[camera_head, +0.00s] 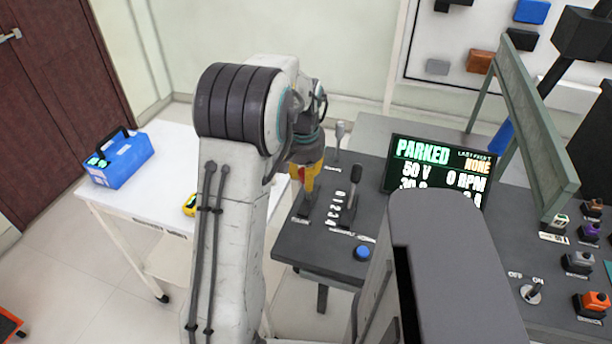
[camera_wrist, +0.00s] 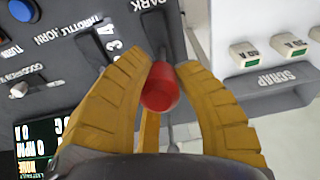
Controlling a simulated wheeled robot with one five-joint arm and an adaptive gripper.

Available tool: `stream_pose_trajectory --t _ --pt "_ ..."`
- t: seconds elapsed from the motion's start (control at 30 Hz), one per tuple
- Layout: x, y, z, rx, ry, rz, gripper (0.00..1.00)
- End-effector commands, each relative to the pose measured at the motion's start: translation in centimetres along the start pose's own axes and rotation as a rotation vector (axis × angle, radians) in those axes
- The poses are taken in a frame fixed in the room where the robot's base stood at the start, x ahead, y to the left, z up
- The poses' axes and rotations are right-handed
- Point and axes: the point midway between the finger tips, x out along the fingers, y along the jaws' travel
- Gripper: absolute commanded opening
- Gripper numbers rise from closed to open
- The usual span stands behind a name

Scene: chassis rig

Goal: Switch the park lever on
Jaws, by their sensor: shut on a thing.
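The park lever has a red knob (camera_wrist: 160,88), seen end-on in the wrist view below the PARK label (camera_wrist: 150,3). In the head view my gripper (camera_head: 308,183) reaches down to the left part of the dark console (camera_head: 300,255). There my fingers mostly hide the park lever, and its lean is hard to tell. The display (camera_head: 436,172) reads PARKED, with 50 V, 0 RPM and last fault NONE.
A black-knobbed lever (camera_head: 353,190) stands just right of my gripper, with a grey-knobbed lever (camera_head: 340,132) behind. A blue button (camera_head: 362,252) is near the console's front. A blue case (camera_head: 120,160) sits on the white table (camera_head: 165,205) at left.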

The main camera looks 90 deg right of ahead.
Motion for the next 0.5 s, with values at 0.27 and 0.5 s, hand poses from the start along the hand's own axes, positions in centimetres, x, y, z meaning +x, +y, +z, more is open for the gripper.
stream_pose_trajectory --t 0.27,0.5 --pt "0.10 0.00 0.15 0.000 -0.006 0.000 0.45" --pt "0.04 0.01 0.06 0.000 -0.002 0.000 0.54"
